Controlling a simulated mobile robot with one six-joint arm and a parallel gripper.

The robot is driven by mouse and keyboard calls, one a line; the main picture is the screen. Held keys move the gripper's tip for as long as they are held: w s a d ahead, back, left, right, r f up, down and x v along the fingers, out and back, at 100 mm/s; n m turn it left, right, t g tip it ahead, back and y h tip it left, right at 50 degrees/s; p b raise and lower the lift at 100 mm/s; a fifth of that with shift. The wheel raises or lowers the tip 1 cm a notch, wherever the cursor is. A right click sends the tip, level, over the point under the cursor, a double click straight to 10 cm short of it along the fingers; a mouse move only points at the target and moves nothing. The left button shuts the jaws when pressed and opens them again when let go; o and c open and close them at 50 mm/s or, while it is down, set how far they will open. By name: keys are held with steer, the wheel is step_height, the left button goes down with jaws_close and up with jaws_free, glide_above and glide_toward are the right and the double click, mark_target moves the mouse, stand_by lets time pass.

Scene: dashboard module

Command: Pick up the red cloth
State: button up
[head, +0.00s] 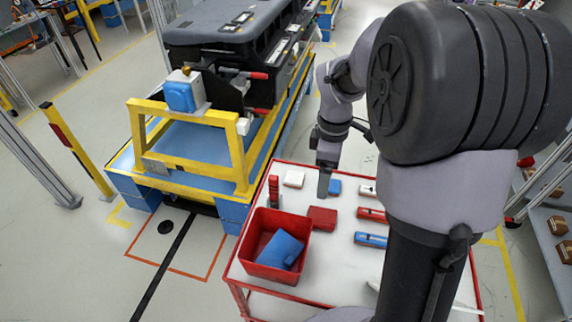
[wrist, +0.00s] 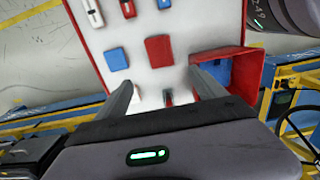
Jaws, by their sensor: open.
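The red cloth (head: 320,217) is a small folded square lying flat on the white top of a red-edged cart. It also shows in the wrist view (wrist: 160,50), just beyond the fingertips and roughly centred between them. My gripper (head: 324,194) points down above the cart, close behind the red cloth in the head view. In the wrist view its two fingers (wrist: 160,82) are wide apart with nothing held between them. The gap between fingers and cloth cannot be measured exactly.
A red bin (head: 249,261) with a blue cloth (head: 280,250) inside stands left of the red cloth. A blue square (head: 335,187), a white square (head: 294,179), a red upright object (head: 274,190) and white, red and blue tools (head: 371,240) lie around. A yellow-framed station (head: 190,113) stands behind.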

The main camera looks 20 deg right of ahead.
steer(key=b, duration=0.5)
glide_above(322, 215)
steer(key=f, duration=1.2)
steer(key=shift+s+a, duration=0.1)
steer(key=shift+a, duration=0.1)
steer(key=f+b, duration=0.3)
steer(key=f, duration=0.2)
steer(key=shift+d+f, duration=0.15)
steer(key=shift+d, duration=0.05)
steer(key=shift+r, duration=0.2)
steer(key=c, duration=1.4)
steer(key=shift+c, duration=0.2)
steer(key=shift+r, duration=0.3)
step_height(322, 215, up, 4)
steer(key=p, duration=0.2)
steer(key=shift+f+p, duration=0.15)
steer(key=shift+p, duration=0.2)
steer(key=s+p, duration=0.1)
steer(key=s, duration=0.9)
steer(key=s+a+p, duration=0.1)
steer(key=s, duration=0.4)
steer(key=shift+s+r+p, duration=0.35)
